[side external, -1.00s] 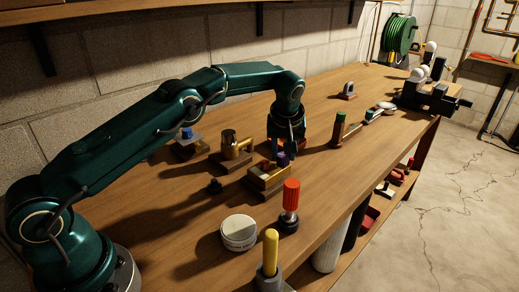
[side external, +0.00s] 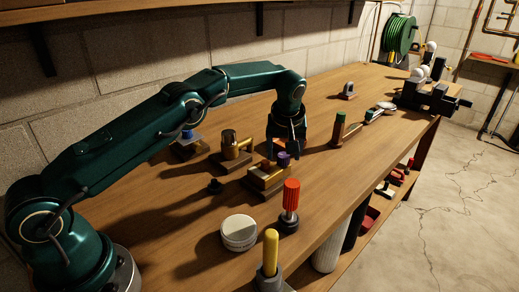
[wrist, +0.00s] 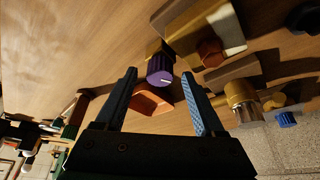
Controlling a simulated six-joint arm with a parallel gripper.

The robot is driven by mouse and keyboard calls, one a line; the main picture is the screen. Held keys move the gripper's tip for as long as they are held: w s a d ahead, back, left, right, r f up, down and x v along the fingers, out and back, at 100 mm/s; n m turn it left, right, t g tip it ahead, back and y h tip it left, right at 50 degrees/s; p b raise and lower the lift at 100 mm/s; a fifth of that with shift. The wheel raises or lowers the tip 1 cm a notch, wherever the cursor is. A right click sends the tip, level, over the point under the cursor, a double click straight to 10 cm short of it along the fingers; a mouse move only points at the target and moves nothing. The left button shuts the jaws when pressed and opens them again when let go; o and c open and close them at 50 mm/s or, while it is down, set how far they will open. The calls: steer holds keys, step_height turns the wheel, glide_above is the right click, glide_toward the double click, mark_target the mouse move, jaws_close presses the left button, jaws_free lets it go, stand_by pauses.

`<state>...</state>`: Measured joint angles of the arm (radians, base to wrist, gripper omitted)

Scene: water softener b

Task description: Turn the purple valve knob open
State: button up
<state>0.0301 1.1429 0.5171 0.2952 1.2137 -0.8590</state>
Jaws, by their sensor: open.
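The purple valve knob (side external: 283,159) sits on a brass valve body (side external: 264,177) mounted on a wooden block, in the middle of the bench. In the wrist view the purple knob (wrist: 160,70) has a pale mark on its face and shows between the tips of my two blue-grey fingers. My gripper (wrist: 159,75) is open, with a visible gap on both sides of the knob. In the side external view my gripper (side external: 286,150) points down just behind the knob; finger contact cannot be made out there.
A larger brass valve (side external: 236,150) and a blue-knobbed fitting (side external: 187,135) stand to the left. A red-handled tool (side external: 291,200), a white round tin (side external: 239,232) and a yellow-handled tool (side external: 270,250) stand in front. A green-handled tool (side external: 339,128) stands right.

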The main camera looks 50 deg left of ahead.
mark_target(283, 156)
steer(key=v, duration=0.5)
stand_by(0.3)
steer(key=m+h, duration=0.1)
steer(key=m, duration=0.3)
steer(key=a+m+h, duration=0.1)
steer(key=m+h, duration=0.1)
steer(key=m, duration=0.2)
steer(key=a+m+t+h, duration=0.1)
steer(key=m, duration=0.3)
steer(key=shift+s+a+f, duration=0.15)
steer(key=shift+s+f, duration=0.1)
steer(key=shift+f, duration=0.1)
steer(key=shift+x, duration=2.45)
jaws_close()
